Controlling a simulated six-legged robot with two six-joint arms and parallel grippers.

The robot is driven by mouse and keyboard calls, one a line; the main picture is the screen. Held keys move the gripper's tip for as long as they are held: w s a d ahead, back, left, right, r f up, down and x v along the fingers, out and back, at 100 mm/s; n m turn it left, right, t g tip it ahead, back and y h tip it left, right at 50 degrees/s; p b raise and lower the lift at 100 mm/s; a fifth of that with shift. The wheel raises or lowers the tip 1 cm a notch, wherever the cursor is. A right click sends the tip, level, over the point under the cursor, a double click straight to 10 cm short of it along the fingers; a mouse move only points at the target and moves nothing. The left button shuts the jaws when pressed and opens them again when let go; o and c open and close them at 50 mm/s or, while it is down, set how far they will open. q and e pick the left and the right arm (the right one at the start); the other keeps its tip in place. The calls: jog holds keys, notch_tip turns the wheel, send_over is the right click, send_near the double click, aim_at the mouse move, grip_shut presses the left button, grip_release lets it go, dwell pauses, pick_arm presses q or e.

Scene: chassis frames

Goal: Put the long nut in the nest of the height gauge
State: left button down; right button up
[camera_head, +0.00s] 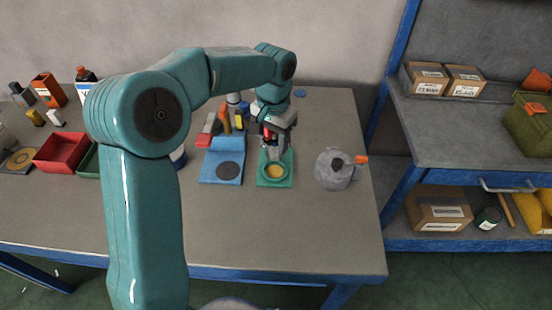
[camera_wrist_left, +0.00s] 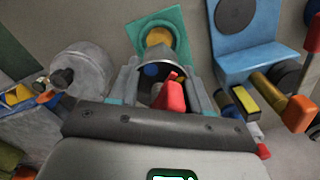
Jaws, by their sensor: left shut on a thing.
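A green plate with a round yellow recess (camera_head: 275,171) lies on the bench; it appears to be the nest of the height gauge. It also shows at the top of the left wrist view (camera_wrist_left: 158,36). My left gripper (camera_head: 275,155) is above this recess, pointing down. It is shut on a grey metal piece (camera_wrist_left: 155,58), which seems to be the long nut. The piece is between the fingers and partly hidden. A red part (camera_wrist_left: 172,96) shows close to the fingers; what it belongs to is unclear. I cannot tell whether the piece touches the recess. My right gripper is out of view.
A blue stand with a dark disc (camera_head: 230,170) is just left of the plate. A grey rounded object with an orange tip (camera_head: 335,168) is to the right. Red bin (camera_head: 62,152) at left. Bench front is clear; a shelf (camera_head: 470,131) stands right.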

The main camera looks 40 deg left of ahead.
aim_at(274, 158)
pick_arm(q)
notch_tip(274, 158, down, 7)
jog(key=shift+r, duration=0.1)
dwell(0.3)
jog(key=c, duration=0.5)
grip_release()
notch_tip(274, 158, up, 12)
jog(key=shift+r, duration=0.1)
dwell(0.4)
